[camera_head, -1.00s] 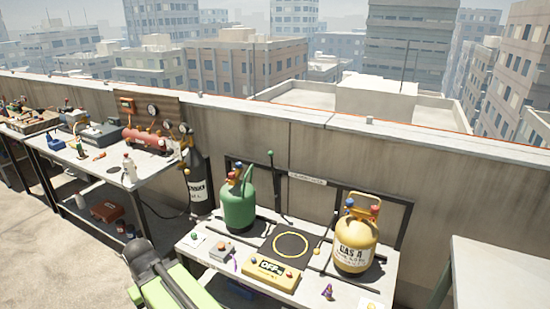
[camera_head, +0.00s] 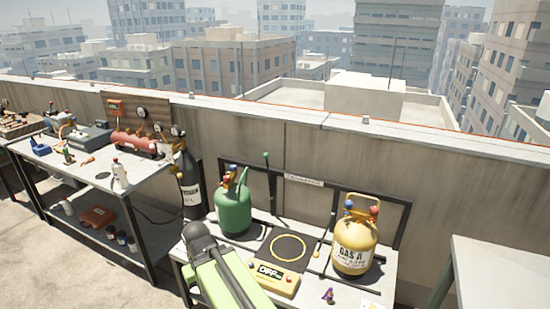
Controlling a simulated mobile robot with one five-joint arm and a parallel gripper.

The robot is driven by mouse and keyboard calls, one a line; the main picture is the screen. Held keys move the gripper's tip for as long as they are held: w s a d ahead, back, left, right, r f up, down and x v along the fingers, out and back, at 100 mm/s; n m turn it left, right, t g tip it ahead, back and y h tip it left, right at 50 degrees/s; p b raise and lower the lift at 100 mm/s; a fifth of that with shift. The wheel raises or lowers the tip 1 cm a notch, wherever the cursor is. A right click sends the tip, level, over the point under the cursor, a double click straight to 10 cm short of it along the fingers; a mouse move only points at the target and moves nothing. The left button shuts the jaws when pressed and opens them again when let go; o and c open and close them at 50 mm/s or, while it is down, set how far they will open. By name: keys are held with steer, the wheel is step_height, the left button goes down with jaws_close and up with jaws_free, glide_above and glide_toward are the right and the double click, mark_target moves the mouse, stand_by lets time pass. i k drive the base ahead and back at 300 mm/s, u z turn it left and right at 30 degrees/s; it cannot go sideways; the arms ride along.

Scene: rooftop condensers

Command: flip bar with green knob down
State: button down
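A thin dark upright bar (camera_head: 271,190) stands behind the low table, against the parapet wall. A small green knob (camera_head: 266,155) tops it. The bar is between the green gas cylinder (camera_head: 234,212) and a pale label plate on the wall. Its lower end is hard to make out behind the table. My green and black arm (camera_head: 232,277) rises from the bottom, over the table's left front, well short of the bar. No gripper fingers show, so I cannot see whether they are open or shut.
A yellow cylinder (camera_head: 355,243) stands on the table, right of a black pad with a yellow ring (camera_head: 288,248). A yellow OFF box (camera_head: 275,277) is in front. A black frame backs the table. Another grey table (camera_head: 500,270) is at right, a cluttered bench at left.

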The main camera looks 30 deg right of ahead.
mark_target(266, 156)
steer(key=z, duration=0.05)
steer(key=i, duration=1)
steer(key=u, duration=0.05)
